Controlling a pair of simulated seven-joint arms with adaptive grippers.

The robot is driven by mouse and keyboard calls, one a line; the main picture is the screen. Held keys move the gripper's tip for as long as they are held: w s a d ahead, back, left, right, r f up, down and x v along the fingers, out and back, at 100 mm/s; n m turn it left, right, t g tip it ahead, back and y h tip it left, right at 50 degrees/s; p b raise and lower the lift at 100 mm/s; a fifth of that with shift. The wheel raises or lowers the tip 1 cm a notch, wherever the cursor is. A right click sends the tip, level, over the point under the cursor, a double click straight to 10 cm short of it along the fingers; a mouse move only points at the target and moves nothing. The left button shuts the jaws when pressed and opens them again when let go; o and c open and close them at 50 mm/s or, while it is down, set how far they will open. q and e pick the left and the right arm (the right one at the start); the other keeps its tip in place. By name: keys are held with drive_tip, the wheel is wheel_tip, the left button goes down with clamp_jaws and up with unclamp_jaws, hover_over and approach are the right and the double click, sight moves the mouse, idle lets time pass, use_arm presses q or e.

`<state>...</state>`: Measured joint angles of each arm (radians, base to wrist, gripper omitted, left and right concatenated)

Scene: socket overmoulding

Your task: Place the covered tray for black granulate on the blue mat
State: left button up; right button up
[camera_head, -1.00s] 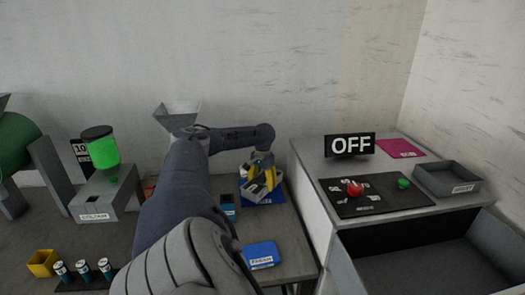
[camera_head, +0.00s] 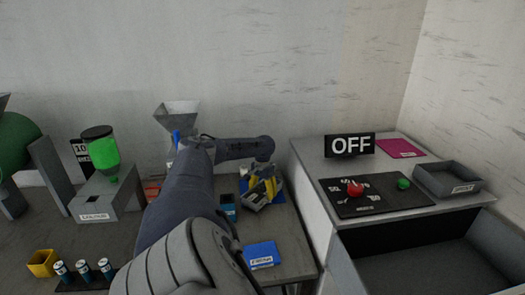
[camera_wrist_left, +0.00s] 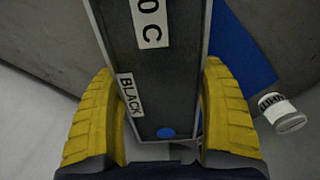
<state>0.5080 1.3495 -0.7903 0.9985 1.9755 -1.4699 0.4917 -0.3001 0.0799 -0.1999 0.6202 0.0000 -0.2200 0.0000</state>
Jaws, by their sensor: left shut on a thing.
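My left gripper (camera_head: 264,184) is shut on a dark grey covered tray (camera_head: 256,200). In the left wrist view, the yellow fingers of my left gripper (camera_wrist_left: 165,125) clasp both long sides of the covered tray (camera_wrist_left: 165,75). It carries a white "BLACK" label, a second label partly cut off, and a blue dot. The tray is tilted in the head view. I cannot tell whether the tray touches the mat. My right gripper is not in view.
A blue labelled item (camera_head: 261,254) lies nearer on the table, and a blue-and-black device (camera_head: 228,208) stands left of the mat. A grey funnel (camera_head: 177,112) stands behind my arm. The cabinet (camera_head: 316,195) rises at right. A white-capped item (camera_wrist_left: 281,112) shows beside the mat.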

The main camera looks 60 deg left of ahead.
sight(262, 189)
use_arm(q)
drive_tip(key=shift+f, duration=0.1)
drive_tip(key=o, duration=1.6)
wheel_tip(262, 189, up, 12)
drive_tip(key=shift+r, duration=0.15)
